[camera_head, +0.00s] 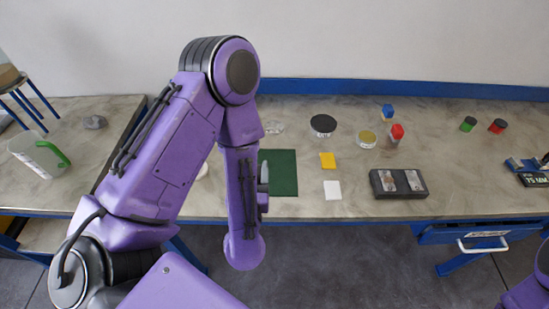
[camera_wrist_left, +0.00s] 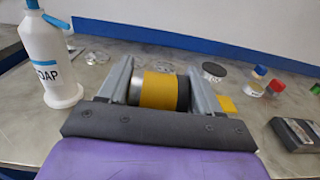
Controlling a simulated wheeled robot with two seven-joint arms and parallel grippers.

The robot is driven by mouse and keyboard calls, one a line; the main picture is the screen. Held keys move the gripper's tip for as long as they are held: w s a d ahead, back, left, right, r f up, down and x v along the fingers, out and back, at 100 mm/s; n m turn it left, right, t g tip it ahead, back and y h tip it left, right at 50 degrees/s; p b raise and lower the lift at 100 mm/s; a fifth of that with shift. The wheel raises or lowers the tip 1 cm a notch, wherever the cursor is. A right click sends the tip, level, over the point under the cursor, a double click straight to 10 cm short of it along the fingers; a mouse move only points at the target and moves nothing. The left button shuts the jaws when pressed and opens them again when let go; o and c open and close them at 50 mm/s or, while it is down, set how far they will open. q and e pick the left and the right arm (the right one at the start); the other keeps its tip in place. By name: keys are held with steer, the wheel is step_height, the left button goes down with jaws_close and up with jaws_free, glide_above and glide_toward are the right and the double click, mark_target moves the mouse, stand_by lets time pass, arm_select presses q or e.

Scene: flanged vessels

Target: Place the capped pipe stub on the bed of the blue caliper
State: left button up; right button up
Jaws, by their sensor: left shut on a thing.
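My left gripper (camera_wrist_left: 160,72) is shut on a short cylinder, which I take to be the capped pipe stub (camera_wrist_left: 158,90). It is silver at the left, has a wide yellow band and is dark at the right end. It lies crosswise between the two grey fingers. In the head view my left arm hides the stub and most of the gripper. The blue caliper (camera_head: 518,165) is at the far right of the table, partly cut off by the picture's edge, with a dark plate reading 75 MM in front. My right gripper is out of view.
A white soap bottle (camera_wrist_left: 45,60) stands left of the gripper. Around a green mat (camera_head: 283,172) are a yellow block (camera_head: 327,160), a white square (camera_head: 332,190) and several lidded jars. A black case (camera_head: 398,183) lies between mat and caliper.

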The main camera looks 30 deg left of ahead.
arm_select(q)
steer(key=w+a+f+b, duration=0.2)
steer(key=w+f+b, duration=0.1)
steer(key=b, duration=0.1)
steer(key=w+a+f+b, duration=0.2)
steer(key=w+f+b, duration=0.1)
steer(key=w+b, duration=0.1)
steer(key=w+a+f+b, duration=0.2)
steer(key=w+f+b, duration=0.1)
steer(key=w+b, duration=0.1)
steer(key=shift+w+a+f+b, duration=0.15)
steer(key=shift+a+b, duration=0.1)
steer(key=shift+b, duration=0.65)
step_height(320, 180, down, 3)
steer(key=shift+w+r, duration=0.1)
steer(key=shift+r, duration=0.1)
steer(key=shift+w+a+f, duration=0.1)
steer(key=shift+f, duration=0.35)
steer(key=shift+f, duration=0.15)
steer(key=o, duration=1.4)
steer(key=shift+o, duration=0.2)
